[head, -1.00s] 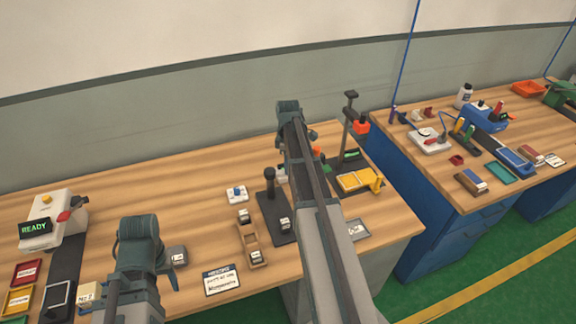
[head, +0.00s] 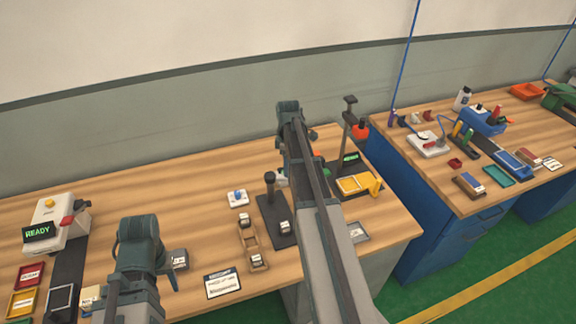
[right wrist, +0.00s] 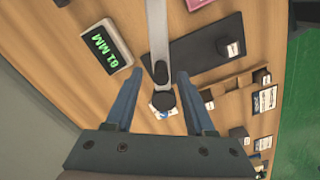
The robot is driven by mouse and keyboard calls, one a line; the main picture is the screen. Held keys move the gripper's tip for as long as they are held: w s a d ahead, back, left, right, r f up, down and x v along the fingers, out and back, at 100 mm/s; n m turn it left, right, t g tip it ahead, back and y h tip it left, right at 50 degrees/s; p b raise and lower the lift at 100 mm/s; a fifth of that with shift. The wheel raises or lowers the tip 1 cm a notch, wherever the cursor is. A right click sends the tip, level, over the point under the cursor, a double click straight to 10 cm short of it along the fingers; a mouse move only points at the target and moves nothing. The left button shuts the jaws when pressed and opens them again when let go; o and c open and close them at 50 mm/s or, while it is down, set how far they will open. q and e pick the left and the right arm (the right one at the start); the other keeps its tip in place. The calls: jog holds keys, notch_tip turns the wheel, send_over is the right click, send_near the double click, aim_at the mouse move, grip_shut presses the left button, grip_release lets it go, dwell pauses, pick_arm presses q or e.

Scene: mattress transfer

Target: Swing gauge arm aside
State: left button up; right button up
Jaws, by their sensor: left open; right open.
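The gauge stands on a black base (head: 285,232) with a dark upright post (head: 270,186) on the table. In the right wrist view its base (right wrist: 200,48) lies beyond the fingers. A pale grey bar, seemingly the gauge arm (right wrist: 157,30), runs from the top edge to a dark round knob (right wrist: 163,100). My right gripper (right wrist: 158,76) is open, with fingers on either side of the bar's end; contact is unclear. In the head view my right forearm hides the gripper and part of the gauge. My left gripper (head: 168,275) is open, low at left, and mostly hidden by its arm.
A "61 MM" display (right wrist: 105,46) lies beside the base. A wooden block holder (head: 250,240) and a printed card (head: 222,283) are near the front. The back middle table is clear.

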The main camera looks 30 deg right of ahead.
pick_arm(q)
notch_tip(320, 180, up, 12)
jog(key=p, duration=1.1)
pick_arm(e)
notch_tip(320, 180, up, 12)
pick_arm(q)
jog(key=shift+f, duration=0.1)
pick_arm(e)
jog(key=s+a+f+m+b, duration=0.1)
jog(key=s+a+f+b, duration=0.2)
jog(key=a, duration=0.7)
jog(key=s+a+f+m+b, duration=0.1)
jog(key=s+a+f+b, duration=0.15)
jog(key=a, duration=0.75)
pick_arm(q)
notch_tip(320, 180, down, 12)
jog(key=b, duration=0.6)
pick_arm(e)
jog(key=s+a+f+m, duration=0.1)
jog(key=s+a+f, duration=0.2)
jog(key=s+a, duration=0.4)
jog(key=s+a+f+m+h, duration=0.1)
jog(key=s+a+f+m, duration=0.1)
jog(key=s+a, duration=0.5)
jog(key=a+f, duration=0.1)
jog(key=a, duration=0.2)
jog(key=shift+a+f, duration=0.2)
jog(key=shift+a, duration=0.05)
